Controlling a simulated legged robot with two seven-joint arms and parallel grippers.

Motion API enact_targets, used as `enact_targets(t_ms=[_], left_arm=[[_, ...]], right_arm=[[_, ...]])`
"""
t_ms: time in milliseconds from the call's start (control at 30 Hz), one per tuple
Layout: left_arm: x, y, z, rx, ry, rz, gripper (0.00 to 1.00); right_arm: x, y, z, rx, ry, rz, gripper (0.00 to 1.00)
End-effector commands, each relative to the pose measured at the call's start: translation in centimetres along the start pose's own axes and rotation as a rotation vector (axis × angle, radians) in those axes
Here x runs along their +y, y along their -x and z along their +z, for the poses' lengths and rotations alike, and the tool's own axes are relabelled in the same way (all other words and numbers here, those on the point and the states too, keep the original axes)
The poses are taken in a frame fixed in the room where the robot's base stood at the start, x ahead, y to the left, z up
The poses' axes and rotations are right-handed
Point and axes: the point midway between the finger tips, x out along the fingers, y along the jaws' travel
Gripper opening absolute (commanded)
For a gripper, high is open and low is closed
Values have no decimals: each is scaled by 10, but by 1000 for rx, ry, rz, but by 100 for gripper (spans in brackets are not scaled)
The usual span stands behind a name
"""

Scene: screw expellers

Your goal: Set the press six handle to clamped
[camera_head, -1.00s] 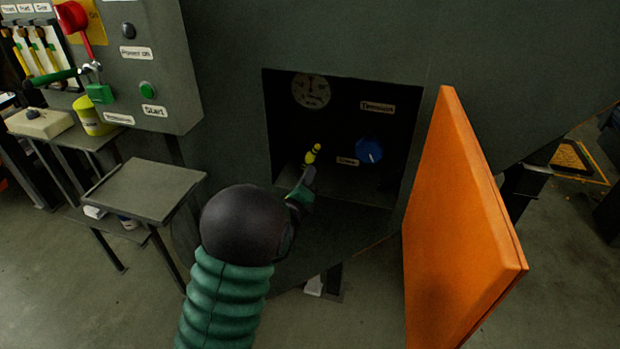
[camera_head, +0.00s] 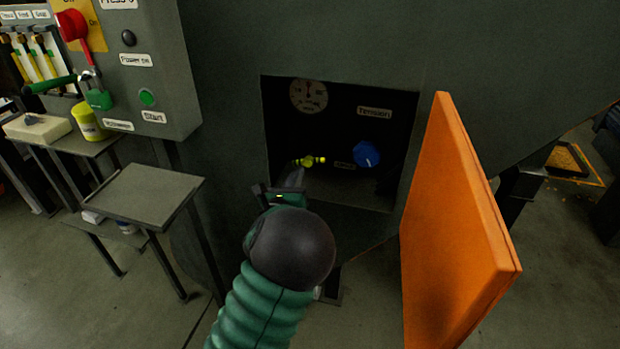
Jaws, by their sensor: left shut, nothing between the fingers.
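The yellow handle (camera_head: 312,160) is inside the open recess (camera_head: 290,128) of the dark green machine. It lies level and points right, toward a small label (camera_head: 345,165) that is hard to read. My left gripper (camera_head: 292,178) is at the lower left edge of the recess, just below and left of the handle. It is shut and empty. Whether it touches the handle's left end cannot be told. My dark wrist and green ribbed arm come up from below. My right gripper is out of view.
A blue knob (camera_head: 365,154) sits right of the handle, under a Tension label (camera_head: 374,113) and near a round gauge (camera_head: 308,95). An open orange door (camera_head: 455,220) stands to the right. A small table (camera_head: 145,192) and a control box with a red lever (camera_head: 72,27) are at left.

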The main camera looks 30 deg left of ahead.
Motion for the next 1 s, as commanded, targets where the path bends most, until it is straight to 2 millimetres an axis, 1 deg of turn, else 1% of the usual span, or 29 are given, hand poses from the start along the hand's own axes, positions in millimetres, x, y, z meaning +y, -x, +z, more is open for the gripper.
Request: enact_targets(t_ms=[33, 333, 1000], left_arm=[[0, 0, 3, -2, 2, -1, 0], [4, 0, 8, -4, 7, 0, 0], [4, 0, 9, -4, 10, 0, 0]], right_arm=[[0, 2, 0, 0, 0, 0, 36], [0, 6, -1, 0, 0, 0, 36], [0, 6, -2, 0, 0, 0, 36]])
